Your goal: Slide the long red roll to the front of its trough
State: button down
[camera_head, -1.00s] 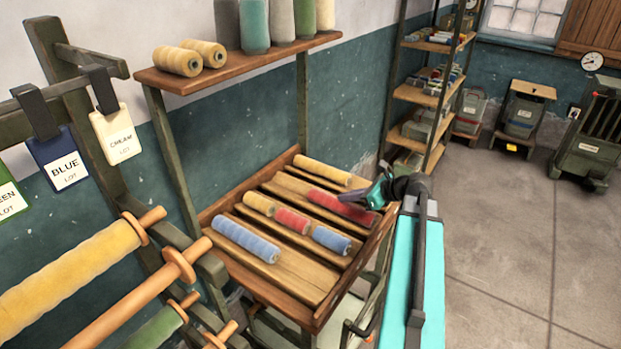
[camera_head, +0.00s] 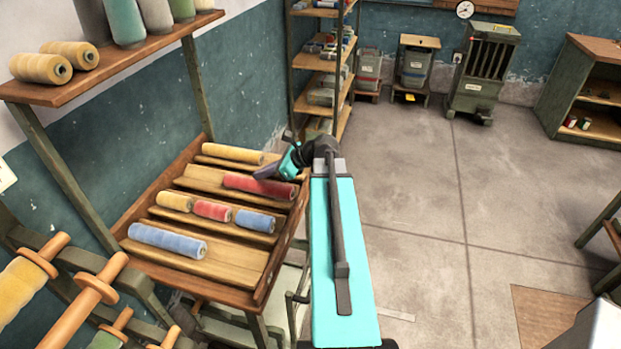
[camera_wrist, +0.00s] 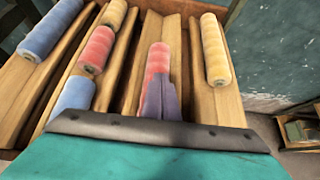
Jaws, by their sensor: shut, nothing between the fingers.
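The long red roll (camera_head: 245,183) lies in a trough of the slanted wooden rack (camera_head: 262,296), toward the trough's right end in the head view. Bare wood shows in the trough to its left. My gripper (camera_head: 262,172) is shut, with its dark fingers at the roll. In the wrist view the shut fingers (camera_wrist: 160,88) overlap the near part of the red roll (camera_wrist: 158,56) and hide its near end. The trough continues bare beyond the roll's far end. I cannot tell whether the fingers touch the roll.
A long yellow roll (camera_head: 232,153) lies in the trough behind. In front lie short yellow (camera_head: 174,201), red (camera_head: 212,210) and blue (camera_head: 255,221) rolls, then a long blue roll (camera_head: 167,241). A shelf (camera_head: 110,75) with spools overhangs on the left. Open floor (camera_head: 430,200) is on the right.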

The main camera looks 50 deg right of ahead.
jog(key=shift+r, duration=0.2)
jog(key=shift+r+p, duration=0.1)
jog(key=shift+p, duration=0.3)
jog(key=shift+s+d, duration=0.1)
jog(key=shift+s, duration=0.05)
jog(key=s+d+b, duration=0.3)
jog(key=s+d, duration=0.2)
jog(key=s, duration=0.6)
jog(key=s+d+b, duration=0.4)
jog(key=s+d, duration=0.2)
jog(key=s, duration=0.5)
jog(key=shift+d, duration=0.25)
jog(key=shift+w, duration=0.1)
